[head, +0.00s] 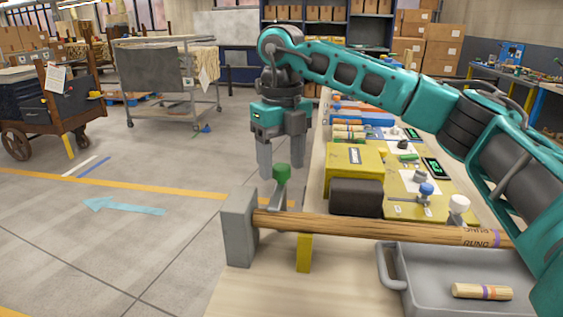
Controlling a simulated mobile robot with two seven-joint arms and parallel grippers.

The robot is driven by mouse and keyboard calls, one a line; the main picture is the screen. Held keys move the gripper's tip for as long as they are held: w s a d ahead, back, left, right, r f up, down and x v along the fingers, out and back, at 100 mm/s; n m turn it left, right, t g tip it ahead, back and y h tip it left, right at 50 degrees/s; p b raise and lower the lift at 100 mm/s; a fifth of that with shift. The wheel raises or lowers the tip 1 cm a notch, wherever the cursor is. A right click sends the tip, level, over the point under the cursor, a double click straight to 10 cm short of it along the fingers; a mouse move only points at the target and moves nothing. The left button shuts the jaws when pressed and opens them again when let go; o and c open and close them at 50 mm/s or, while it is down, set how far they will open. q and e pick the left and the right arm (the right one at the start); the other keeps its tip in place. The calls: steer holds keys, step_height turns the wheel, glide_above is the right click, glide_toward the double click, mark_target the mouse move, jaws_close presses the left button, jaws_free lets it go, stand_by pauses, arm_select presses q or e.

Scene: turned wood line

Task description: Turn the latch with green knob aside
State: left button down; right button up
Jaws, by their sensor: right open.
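The latch's green knob (281,173) stands on a grey latch arm (277,196) at the near left end of the bench, beside a grey block (239,228). A long wooden rod (350,224) runs from that block to the right. My right gripper (283,165) is open and points down, with its fingertips around or just above the knob; its left finger hangs left of the knob and its right finger right of it. I cannot tell whether either finger touches the knob. My left gripper is not in view.
A grey tray (388,262) with a short wooden piece (482,291) lies at the front right. A yellow box (350,160), a black block (356,197) and a blue-topped knob (426,189) stand behind the rod.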

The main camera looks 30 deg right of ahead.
steer(key=shift+f, duration=0.15)
steer(key=shift+c, duration=0.3)
jaws_close()
stand_by(0.3)
